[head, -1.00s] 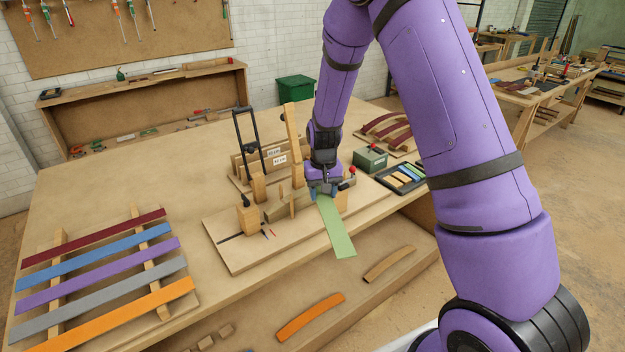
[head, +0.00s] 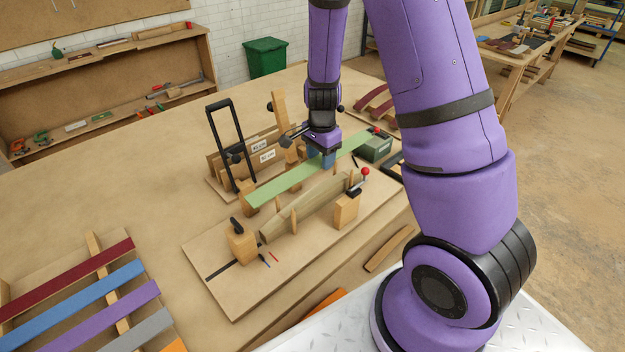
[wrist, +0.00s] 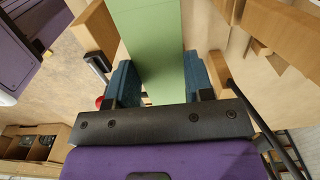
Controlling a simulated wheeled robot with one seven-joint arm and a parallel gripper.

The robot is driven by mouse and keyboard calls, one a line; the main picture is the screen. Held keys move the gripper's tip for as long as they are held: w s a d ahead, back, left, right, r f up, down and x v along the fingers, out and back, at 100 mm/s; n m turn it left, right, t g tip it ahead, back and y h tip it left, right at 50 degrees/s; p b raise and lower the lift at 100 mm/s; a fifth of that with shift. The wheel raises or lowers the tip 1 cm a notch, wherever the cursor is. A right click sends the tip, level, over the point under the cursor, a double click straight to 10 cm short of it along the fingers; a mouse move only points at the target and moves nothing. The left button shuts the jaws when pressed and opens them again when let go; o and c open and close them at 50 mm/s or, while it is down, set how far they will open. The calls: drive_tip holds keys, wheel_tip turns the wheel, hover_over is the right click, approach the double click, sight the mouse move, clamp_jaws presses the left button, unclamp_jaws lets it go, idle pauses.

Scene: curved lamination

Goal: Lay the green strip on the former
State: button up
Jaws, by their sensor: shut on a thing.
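The green strip (head: 285,183) is flat and straight, held level by my gripper (head: 322,158) near its middle. In the wrist view the green strip (wrist: 155,45) runs between the two blue finger pads of my gripper (wrist: 160,85). The former (head: 310,208) is a curved wooden block on a baseboard (head: 222,285), with wooden end blocks and upright pegs. In the head view the strip is above and behind the former, roughly parallel to it. I cannot tell its exact height.
A black-handled frame (head: 232,145) and a wooden post (head: 281,120) stand behind the former. A green box (head: 375,147) is at the right, near the strip's far end. A rack of coloured strips (head: 105,300) lies at the lower left.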

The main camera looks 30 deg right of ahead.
sight(320, 187)
drive_tip(key=shift+f, duration=4.3)
drive_tip(key=shift+f, duration=0.45)
drive_tip(key=o, duration=0.9)
